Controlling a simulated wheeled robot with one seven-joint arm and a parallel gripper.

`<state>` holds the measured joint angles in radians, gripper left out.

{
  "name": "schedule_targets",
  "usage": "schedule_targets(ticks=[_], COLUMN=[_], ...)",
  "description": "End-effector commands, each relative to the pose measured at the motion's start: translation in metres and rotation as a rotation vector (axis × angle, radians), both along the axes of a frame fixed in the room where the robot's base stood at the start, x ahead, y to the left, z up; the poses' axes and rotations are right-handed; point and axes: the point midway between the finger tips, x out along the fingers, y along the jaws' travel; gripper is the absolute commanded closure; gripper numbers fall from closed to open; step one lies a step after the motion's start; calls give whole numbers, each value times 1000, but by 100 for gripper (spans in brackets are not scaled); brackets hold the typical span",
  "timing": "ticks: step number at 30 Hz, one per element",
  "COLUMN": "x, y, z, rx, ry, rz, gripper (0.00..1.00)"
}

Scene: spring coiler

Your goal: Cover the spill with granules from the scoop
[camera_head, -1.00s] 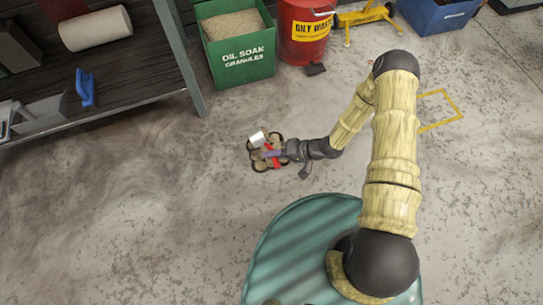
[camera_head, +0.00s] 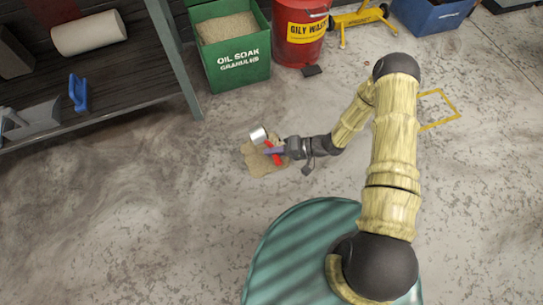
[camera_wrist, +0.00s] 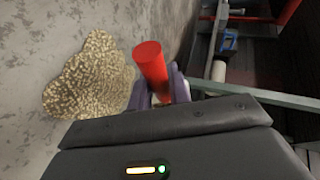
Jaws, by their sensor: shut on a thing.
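My gripper (camera_head: 276,152) is shut on the red handle of the scoop, low over the floor. The red handle (camera_wrist: 151,66) stands between the fingers in the wrist view. The scoop's silvery metal end (camera_head: 258,135) shows just beyond the fingers in the head view. A patch of tan granules (camera_head: 262,160) lies on the concrete under and beside the scoop, and it fills the left of the wrist view (camera_wrist: 90,78). No dark spill shows around the patch. The inside of the scoop is hard to make out.
A green bin of oil soak granules (camera_head: 232,50) stands at the back, beside a red oily waste can (camera_head: 299,38). A dark shelf (camera_head: 115,75) with a blue-handled tool (camera_head: 78,93) is at the left. Open floor surrounds the patch.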

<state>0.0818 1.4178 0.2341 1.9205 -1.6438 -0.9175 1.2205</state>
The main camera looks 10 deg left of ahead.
Motion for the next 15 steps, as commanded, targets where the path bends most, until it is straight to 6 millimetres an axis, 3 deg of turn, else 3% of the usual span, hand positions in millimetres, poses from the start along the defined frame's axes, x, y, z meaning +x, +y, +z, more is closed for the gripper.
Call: schedule_targets(ticks=[15], x=[2], y=[4], z=[2], rx=[1], ry=[3], rz=[0], gripper=[100])
